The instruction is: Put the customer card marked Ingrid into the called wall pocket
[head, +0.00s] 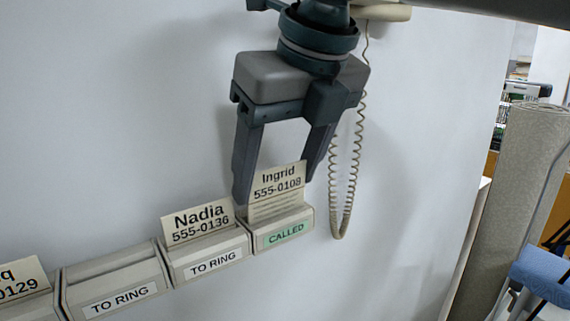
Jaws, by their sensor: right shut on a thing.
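The customer card marked Ingrid (277,178), with 555-0108 on it, stands nearly upright at the called wall pocket (285,236), which has a green CALLED label. Its lower edge is hidden behind the pocket's front, so it appears to be inside the opening. My right gripper (274,190) comes down from above with one finger at each side edge of the card and is shut on it. Its left fingertip is close to the pocket's left rim. My left gripper is not in view.
Left of the called pocket, a TO RING pocket (208,262) holds the Nadia card (197,221). Further left are an empty TO RING pocket (118,291) and a partly cut-off card (22,278). A coiled phone cord (352,170) hangs just right of my gripper. A rolled carpet (520,200) stands at right.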

